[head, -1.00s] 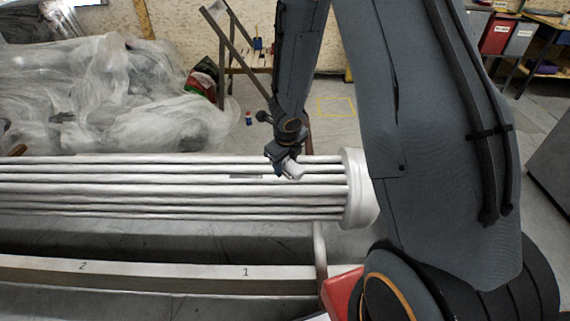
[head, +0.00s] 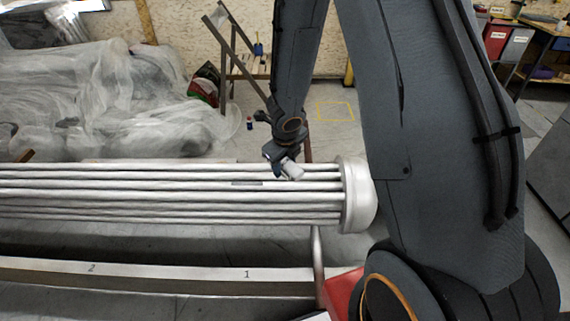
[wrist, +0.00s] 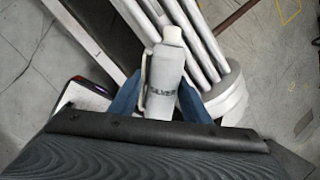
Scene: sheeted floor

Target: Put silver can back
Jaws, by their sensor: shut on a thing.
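In the head view, my gripper (head: 279,160) holds the small pale can (head: 292,171) tilted in front of the ribbed pale column. The gap between the can and the column cannot be judged.
The ribbed column (head: 150,190) lies across the left, ending in a round cap (head: 358,195). A numbered rail (head: 170,275) runs nearer. A small blue-and-red can (head: 249,123) stands on the floor. A yellow outline (head: 336,111) marks bare floor. Plastic sheeting (head: 100,95) covers the back left.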

